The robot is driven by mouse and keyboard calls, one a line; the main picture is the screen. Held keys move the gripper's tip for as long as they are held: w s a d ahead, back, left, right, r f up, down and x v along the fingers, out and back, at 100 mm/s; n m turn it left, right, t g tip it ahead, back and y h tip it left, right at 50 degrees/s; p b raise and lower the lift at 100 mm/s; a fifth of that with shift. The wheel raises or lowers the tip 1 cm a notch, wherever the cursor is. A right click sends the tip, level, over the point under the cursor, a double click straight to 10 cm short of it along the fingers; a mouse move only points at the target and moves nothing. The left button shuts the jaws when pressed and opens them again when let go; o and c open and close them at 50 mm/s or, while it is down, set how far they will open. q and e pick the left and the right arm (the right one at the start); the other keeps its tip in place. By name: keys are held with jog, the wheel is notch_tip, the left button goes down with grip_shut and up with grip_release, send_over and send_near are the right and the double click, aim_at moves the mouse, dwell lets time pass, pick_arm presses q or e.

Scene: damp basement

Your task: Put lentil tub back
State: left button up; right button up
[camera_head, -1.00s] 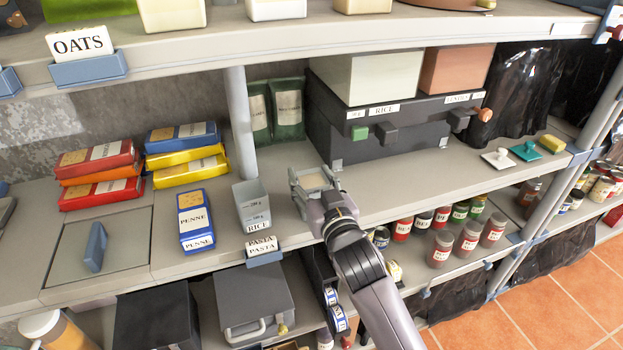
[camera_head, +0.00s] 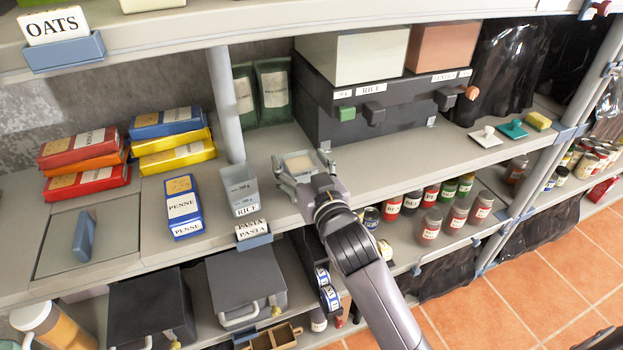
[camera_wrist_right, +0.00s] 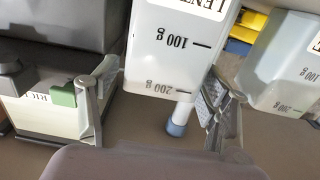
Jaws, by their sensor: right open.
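The lentil tub (camera_head: 299,163) is a pale, open-topped tub on the shelf, right of the rice tub. Its top shows between the fingers of my right gripper (camera_head: 301,168); the arm hides its front. In the right wrist view the lentil tub (camera_wrist_right: 172,50) appears upside down, with part of its label and gram marks. My right gripper (camera_wrist_right: 158,105) is open there, one finger on each side of the tub, with a visible gap at each finger. My left gripper is not in view.
The rice tub (camera_head: 239,187) stands close on the left, with a blue penne box (camera_head: 183,207) beyond it. A shelf post (camera_head: 225,105) rises behind. The shelf to the right (camera_head: 400,160) is clear.

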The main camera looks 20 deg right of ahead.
jog(key=s+b, duration=0.1)
jog(key=s, duration=1)
jog(key=shift+d, duration=0.2)
notch_tip(320, 180, down, 20)
jog(key=w+a+n+g, duration=0.1)
jog(key=w+a+g, duration=0.1)
jog(key=w+g, duration=0.15)
jog(key=s+f+n+g, duration=0.1)
jog(key=s+f+g, duration=0.25)
jog(key=f, duration=0.85)
jog(key=s+f+g, duration=0.2)
jog(key=s+f, duration=0.3)
jog(key=f, duration=0.7)
jog(key=s+d+f+g, duration=0.2)
jog(key=s+f, duration=0.6)
jog(key=s+d+f+g, duration=0.2)
jog(key=s+f, duration=0.6)
jog(key=f, duration=0.1)
jog(key=s+d+f+g, duration=0.2)
jog(key=s+f, duration=0.1)
jog(key=s, duration=0.6)
jog(key=s+d+f+g, duration=0.2)
jog(key=s+f, duration=0.2)
jog(key=s, duration=0.5)
jog(key=shift+h, duration=0.3)
